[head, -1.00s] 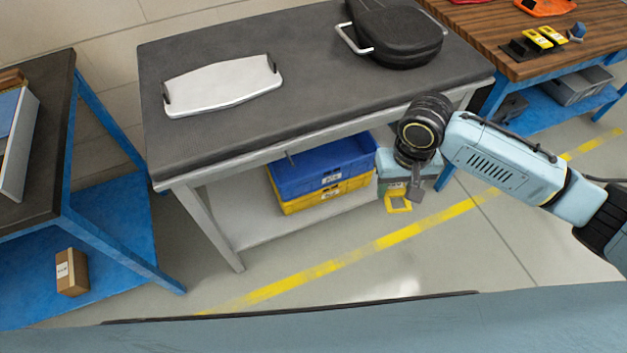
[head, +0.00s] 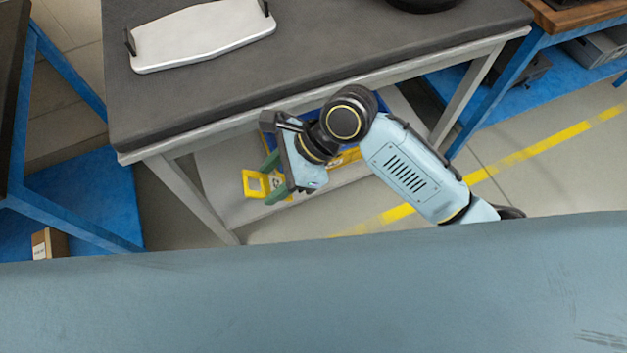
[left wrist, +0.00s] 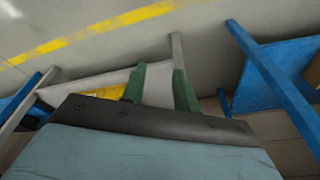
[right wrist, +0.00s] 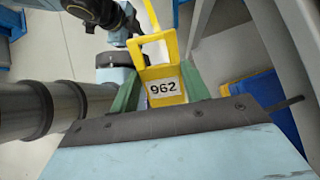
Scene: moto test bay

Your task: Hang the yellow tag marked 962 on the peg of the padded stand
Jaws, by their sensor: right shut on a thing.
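The yellow tag (head: 254,184), marked 962 in the right wrist view (right wrist: 162,71), has a square loop at its free end. My right gripper (head: 275,178) is shut on its labelled end and holds it below the front edge of the padded stand (head: 190,105), a bench with a dark grey top. A dark peg (right wrist: 285,103) sticks out at the right of the right wrist view, apart from the tag; in the head view it is hidden. My left gripper (left wrist: 159,88) is open and empty, seen only in its wrist view.
A white board (head: 200,35) with dark end clips lies on the stand. Blue and yellow bins (head: 345,158) sit on its lower shelf, partly behind my right arm. Blue-framed tables stand left and right. A small box (head: 48,243) is at lower left.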

